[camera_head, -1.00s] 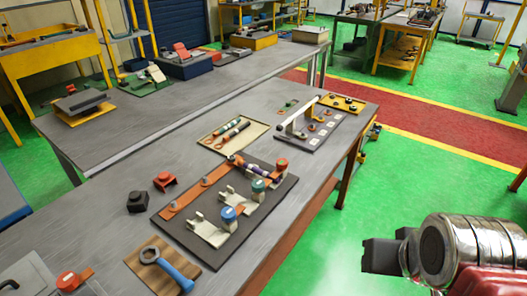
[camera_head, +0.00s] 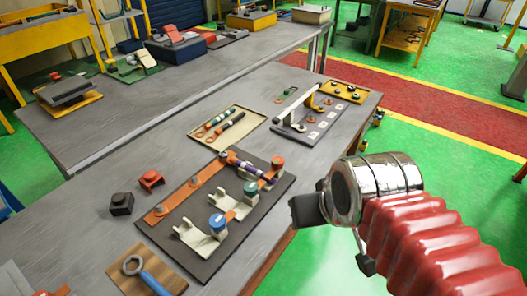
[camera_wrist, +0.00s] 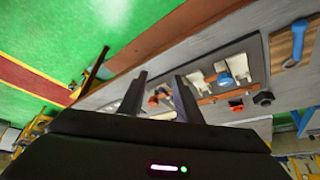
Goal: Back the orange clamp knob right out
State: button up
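The orange clamp knob (camera_head: 278,162) stands at the far right corner of a dark fixture plate (camera_head: 185,246) on the near bench. A green knob (camera_head: 250,188) and a blue knob (camera_head: 217,221) stand nearer in the same row, each at a pale clamp. A purple-and-white banded rod (camera_head: 246,169) lies by the orange knob. My gripper (camera_head: 308,208) is to the right of the plate, above the bench's edge, apart from the knobs. In the wrist view, my gripper (camera_wrist: 160,88) has its two fingers spread and empty. An orange knob (camera_wrist: 153,101) shows beyond and between them, partly hidden.
A red block (camera_head: 151,180) and a black block (camera_head: 121,204) sit left of the plate. A wooden board with a blue-handled wrench (camera_head: 149,276) lies nearest. A tray with rods (camera_head: 249,112) and a board with a raised white bar (camera_head: 298,104) lie beyond.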

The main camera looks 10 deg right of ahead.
jog(key=shift+w, duration=0.4)
jog(key=shift+o, duration=0.6)
jog(key=shift+o, duration=0.8)
jog(key=shift+w+r, duration=0.1)
jog(key=shift+o, duration=1.3)
jog(key=shift+w+r, duration=0.3)
jog(key=shift+w, duration=0.1)
jog(key=w+r+m+g, duration=0.1)
jog(key=w+m+g, duration=0.4)
jog(key=w, duration=2.4)
jog(key=shift+w+r+m+g, duration=0.2)
jog(key=shift+m+g, duration=0.1)
jog(key=shift+m, duration=1.7)
